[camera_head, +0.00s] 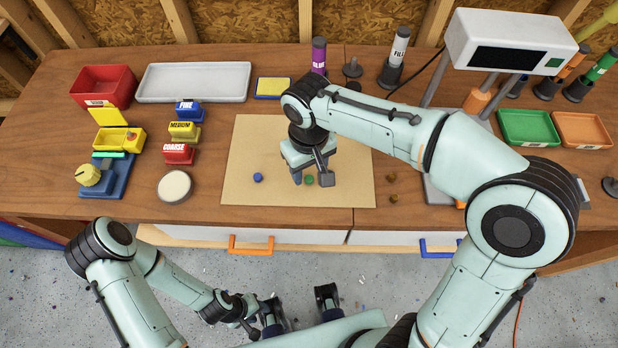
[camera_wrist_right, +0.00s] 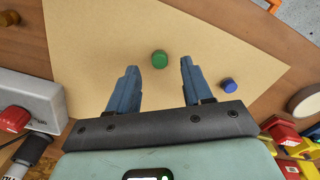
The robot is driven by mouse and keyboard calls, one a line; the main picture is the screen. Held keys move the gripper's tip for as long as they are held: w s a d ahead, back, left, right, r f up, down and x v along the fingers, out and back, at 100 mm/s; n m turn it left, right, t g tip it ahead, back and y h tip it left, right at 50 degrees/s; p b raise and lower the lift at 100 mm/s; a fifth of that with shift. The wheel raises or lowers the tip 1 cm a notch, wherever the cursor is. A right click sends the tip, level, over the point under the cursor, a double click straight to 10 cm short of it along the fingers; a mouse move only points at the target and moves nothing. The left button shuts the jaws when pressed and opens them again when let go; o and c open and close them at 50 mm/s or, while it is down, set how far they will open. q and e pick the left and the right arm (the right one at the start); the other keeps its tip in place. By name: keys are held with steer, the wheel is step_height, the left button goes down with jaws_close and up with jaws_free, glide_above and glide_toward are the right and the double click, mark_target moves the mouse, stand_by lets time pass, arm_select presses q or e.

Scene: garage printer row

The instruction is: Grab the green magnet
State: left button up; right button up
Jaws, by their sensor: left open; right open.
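The green magnet (camera_head: 309,180) is a small round disc on the tan mat (camera_head: 345,190) on the wooden bench. In the right wrist view the green magnet (camera_wrist_right: 160,60) sits between and just beyond my open fingertips. My right gripper (camera_head: 310,178) is over the mat, close to the green magnet; it also shows in the right wrist view (camera_wrist_right: 158,70) with nothing between its fingers. A blue magnet (camera_head: 258,177) lies to the left on the mat, outside the fingers. My left gripper (camera_head: 300,308) is low in front of the bench, away from the mat, and empty.
Coarse (camera_head: 179,153), medium (camera_head: 184,130) and fine (camera_head: 188,110) blocks stand left of the mat, beside a round white-topped disc (camera_head: 174,186). Small brown pieces (camera_head: 392,177) lie right of the mat. A scale-like display (camera_head: 510,45) stands at the back right.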

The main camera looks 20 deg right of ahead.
mark_target(309, 180)
step_height(309, 180, down, 3)
steer(key=shift+r, duration=0.15)
jaws_close()
steer(key=shift+r, duration=0.1)
